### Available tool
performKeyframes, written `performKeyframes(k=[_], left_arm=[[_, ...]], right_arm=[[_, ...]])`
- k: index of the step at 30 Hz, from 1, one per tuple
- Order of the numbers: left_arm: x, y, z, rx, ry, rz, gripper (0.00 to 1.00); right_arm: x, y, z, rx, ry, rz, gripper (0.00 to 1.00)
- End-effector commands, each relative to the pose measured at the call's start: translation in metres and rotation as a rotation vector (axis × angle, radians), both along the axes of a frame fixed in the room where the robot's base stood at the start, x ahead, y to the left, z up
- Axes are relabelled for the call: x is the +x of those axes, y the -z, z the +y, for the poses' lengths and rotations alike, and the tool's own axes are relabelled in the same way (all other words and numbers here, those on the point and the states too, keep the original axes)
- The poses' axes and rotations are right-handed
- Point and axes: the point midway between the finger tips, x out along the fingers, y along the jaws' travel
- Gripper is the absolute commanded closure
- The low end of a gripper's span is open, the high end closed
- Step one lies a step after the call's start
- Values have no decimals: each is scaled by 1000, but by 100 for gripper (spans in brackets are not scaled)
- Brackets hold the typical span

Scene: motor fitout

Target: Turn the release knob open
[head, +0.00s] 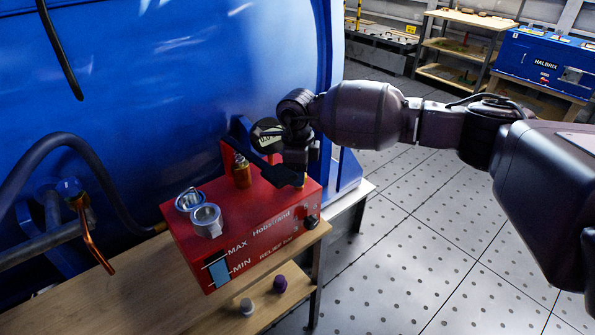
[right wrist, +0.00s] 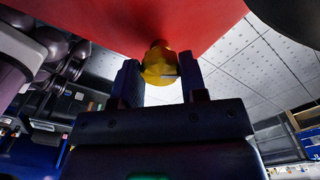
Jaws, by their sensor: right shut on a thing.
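A red box (head: 190,255) labelled "Hobstrand", with MAX/MIN and "RELIEF" lettering, stands on a wooden bench against a large blue tank. In the right wrist view a yellow brass knob (right wrist: 160,66) sticks out from the box's red face. My right gripper (head: 298,180) is at the box's right end; in the wrist view its two fingers (right wrist: 160,80) stand on either side of the brass knob, shut on it. Which way the knob is turned cannot be told. A small dark round part (head: 311,222) sits on the box's front near the lettering. My left gripper is not in view.
On the box stand an open metal filler neck (head: 207,220), its cap (head: 189,199) and a brass fitting (head: 242,172). A purple cap (head: 280,283) and a grey cap (head: 247,306) lie on the lower shelf. Tiled floor (head: 400,260) on the right is clear.

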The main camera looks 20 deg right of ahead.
Motion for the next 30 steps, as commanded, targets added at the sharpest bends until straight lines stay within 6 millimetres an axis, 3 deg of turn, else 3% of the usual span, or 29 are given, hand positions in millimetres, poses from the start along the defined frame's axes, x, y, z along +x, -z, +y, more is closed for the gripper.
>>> performKeyframes(k=[2,3,8,19,30], left_arm=[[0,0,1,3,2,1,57],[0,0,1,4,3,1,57],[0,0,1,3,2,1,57],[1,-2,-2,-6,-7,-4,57],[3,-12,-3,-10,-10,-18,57]], right_arm=[[0,1,0,-1,0,2,84],[0,1,0,-1,1,2,58],[0,0,0,-1,1,0,35],[0,-8,0,0,1,-2,35],[1,-71,0,0,2,-6,35]])
